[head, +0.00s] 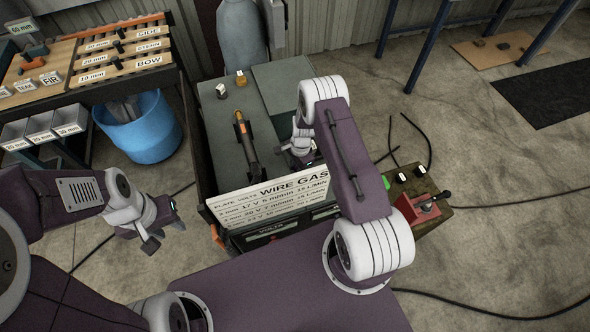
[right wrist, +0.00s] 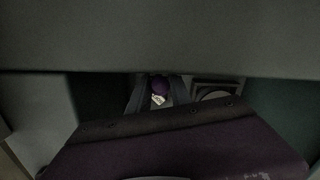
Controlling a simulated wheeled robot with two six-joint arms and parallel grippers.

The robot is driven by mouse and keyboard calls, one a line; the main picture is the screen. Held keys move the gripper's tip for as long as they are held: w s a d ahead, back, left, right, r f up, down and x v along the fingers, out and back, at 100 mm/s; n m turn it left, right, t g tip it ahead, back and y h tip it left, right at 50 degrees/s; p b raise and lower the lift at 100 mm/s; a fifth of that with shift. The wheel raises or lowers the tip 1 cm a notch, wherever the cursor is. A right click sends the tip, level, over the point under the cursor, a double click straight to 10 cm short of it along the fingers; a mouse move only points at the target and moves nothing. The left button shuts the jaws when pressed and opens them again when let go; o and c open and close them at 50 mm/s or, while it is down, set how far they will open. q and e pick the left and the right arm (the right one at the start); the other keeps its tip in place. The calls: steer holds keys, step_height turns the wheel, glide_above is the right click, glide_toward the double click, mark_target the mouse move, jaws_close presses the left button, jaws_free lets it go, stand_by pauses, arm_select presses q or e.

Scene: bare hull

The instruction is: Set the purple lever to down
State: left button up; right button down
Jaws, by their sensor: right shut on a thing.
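The purple lever's rounded end (right wrist: 160,84) shows in the right wrist view, between the two dark fingers, with a small pale label or plate just below it. My right gripper (right wrist: 159,98) is shut on it.
The grey machine (head: 272,84) carries a torch (head: 246,145) and a settings sign (head: 272,196). A blue bin (head: 140,130) and labelled rack (head: 120,58) stand left. Cables cross the floor.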

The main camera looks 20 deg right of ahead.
steer(key=d+y+b, duration=0.2)
steer(key=b, duration=0.2)
steer(key=d+f+y+b, duration=0.1)
steer(key=d+y+b, duration=0.1)
steer(key=b, duration=0.2)
steer(key=d+f+y+b, duration=0.1)
steer(key=d+y+b, duration=0.1)
steer(key=b, duration=0.2)
steer(key=shift+s+d+f+t, duration=0.1)
steer(key=shift+d+f+t, duration=0.05)
steer(key=shift+d+t, duration=0.2)
steer(key=shift+d+y+b, duration=0.5)
steer(key=shift+y+b, duration=0.2)
steer(key=shift+b, duration=0.4)
steer(key=shift+s, duration=0.1)
steer(key=c, duration=1.5)
jaws_free()
steer(key=shift+o, duration=0.2)
steer(key=v, duration=0.9)
steer(key=shift+b, duration=0.35)
